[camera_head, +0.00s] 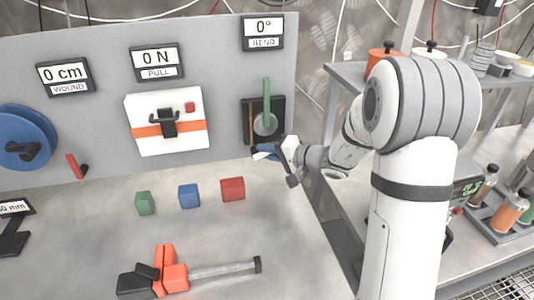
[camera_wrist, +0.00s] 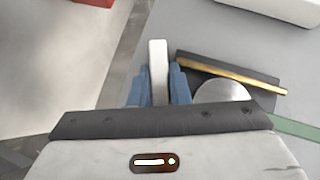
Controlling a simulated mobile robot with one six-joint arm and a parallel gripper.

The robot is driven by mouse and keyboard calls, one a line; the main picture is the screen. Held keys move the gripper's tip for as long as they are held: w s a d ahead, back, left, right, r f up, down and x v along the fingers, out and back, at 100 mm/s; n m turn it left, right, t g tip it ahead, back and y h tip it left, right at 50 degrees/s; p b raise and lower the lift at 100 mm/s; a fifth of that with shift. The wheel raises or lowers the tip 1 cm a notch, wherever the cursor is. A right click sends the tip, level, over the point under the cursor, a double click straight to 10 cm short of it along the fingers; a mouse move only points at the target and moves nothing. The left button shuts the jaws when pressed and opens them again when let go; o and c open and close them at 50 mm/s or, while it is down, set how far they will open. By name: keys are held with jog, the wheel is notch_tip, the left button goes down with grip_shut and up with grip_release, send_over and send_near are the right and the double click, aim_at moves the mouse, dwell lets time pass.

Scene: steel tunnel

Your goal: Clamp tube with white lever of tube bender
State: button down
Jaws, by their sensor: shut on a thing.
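The tube bender (camera_head: 276,108) is a dark plate on the grey panel with a round grey disc (camera_head: 265,124) and an upright green lever (camera_head: 266,92). The brass tube (camera_wrist: 232,72) lies along the dark plate beside the disc (camera_wrist: 222,92) in the wrist view. The white lever (camera_wrist: 158,68) stands between the blue fingers of my gripper (camera_wrist: 155,88), with its end sticking out beyond them. My gripper (camera_head: 265,152) is shut on this lever, just below the bender in the head view. There, the lever is hard to make out.
Green (camera_head: 145,202), blue (camera_head: 189,196) and red (camera_head: 232,189) blocks stand on the table, left of my gripper. An orange and black clamp-like tool (camera_head: 165,272) lies in front. A side bench (camera_head: 345,72) with pots stands at right.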

jog(key=f+b, duration=0.1)
jog(key=b, duration=0.1)
jog(key=shift+d+m+y+b, duration=0.1)
jog(key=shift+m+y+b, duration=0.2)
jog(key=m+y+b, duration=0.1)
jog(key=b, duration=0.4)
jog(key=shift+f+t, duration=0.35)
jog(key=shift+t, duration=0.05)
jog(key=m+y+b, duration=0.1)
jog(key=b, duration=0.2)
jog(key=shift+r, duration=0.1)
jog(key=shift+t, duration=0.3)
jog(key=c, duration=1.4)
grip_release()
jog(key=shift+o, duration=0.2)
jog(key=shift+d, duration=0.15)
